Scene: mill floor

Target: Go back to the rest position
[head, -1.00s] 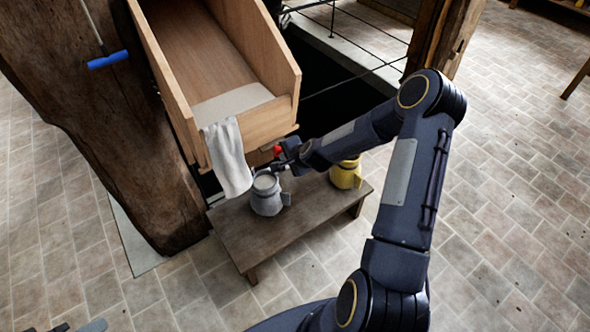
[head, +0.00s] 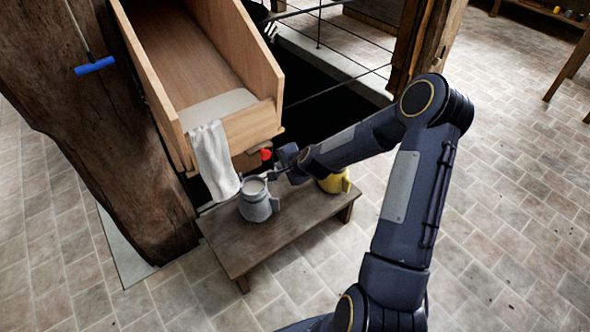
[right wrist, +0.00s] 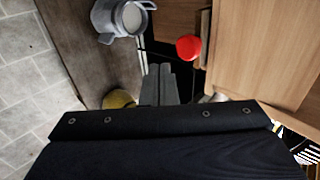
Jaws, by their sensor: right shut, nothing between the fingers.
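My right arm reaches in from the lower right in the head view. Its gripper (head: 274,173) is beside the wooden chute, just above and right of a grey jug (head: 257,203). In the right wrist view the fingers (right wrist: 158,72) are shut together with nothing between them, and the grey jug (right wrist: 118,20) stands apart from them. My left gripper does not show in the current views.
The jug and a yellow jug (head: 335,181), partly hidden by my arm, stand on a low wooden bench (head: 225,240). The wooden chute (head: 255,125) carries a white cloth (head: 213,160). A red knob (right wrist: 188,48) is close to my fingers. A thick post (head: 95,130) stands left; open floor lies right.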

